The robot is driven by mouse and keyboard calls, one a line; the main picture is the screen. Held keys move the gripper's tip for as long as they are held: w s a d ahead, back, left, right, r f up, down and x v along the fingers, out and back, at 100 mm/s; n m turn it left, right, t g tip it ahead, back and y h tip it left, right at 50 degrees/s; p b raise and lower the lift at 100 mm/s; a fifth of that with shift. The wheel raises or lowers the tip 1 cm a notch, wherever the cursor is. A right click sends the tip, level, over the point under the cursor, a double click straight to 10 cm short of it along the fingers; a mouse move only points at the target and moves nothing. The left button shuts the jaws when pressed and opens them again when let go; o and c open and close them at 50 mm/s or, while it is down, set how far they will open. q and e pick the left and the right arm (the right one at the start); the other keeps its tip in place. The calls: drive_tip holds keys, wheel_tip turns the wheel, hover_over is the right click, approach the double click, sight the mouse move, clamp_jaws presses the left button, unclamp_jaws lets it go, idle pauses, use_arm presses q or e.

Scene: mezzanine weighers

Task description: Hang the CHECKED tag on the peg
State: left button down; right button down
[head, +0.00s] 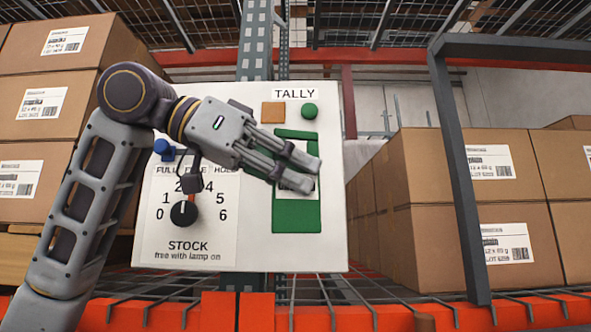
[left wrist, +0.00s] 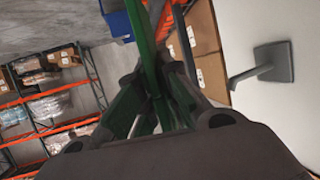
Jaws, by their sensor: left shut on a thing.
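My left gripper (head: 304,176) is shut on a green tag (head: 297,216) in front of the white panel (head: 260,254). The tag hangs upright, with a pale label mostly hidden behind the fingers, so its wording cannot be read. In the left wrist view the tag (left wrist: 150,55) shows nearly edge-on between the fingers. A grey stem with a square plate (left wrist: 273,62), perhaps the peg, stands out from a pale surface there, apart from the tag. No peg is clear in the head view. My right gripper is out of view.
The panel carries a TALLY label (head: 295,93), an orange square (head: 272,112), a green round piece (head: 309,111), a black STOCK dial (head: 184,213) and a blue part (head: 163,147). Cartons (head: 412,180) stand right and left. An orange beam (head: 270,312) runs below.

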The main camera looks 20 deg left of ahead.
use_arm(q)
drive_tip(key=w, duration=0.2)
drive_tip(key=w+a, duration=0.1)
drive_tip(key=w, duration=0.2)
drive_tip(key=shift+w+a+f, duration=0.2)
drive_tip(key=shift+w+a, duration=0.15)
drive_tip(key=shift+a, duration=0.05)
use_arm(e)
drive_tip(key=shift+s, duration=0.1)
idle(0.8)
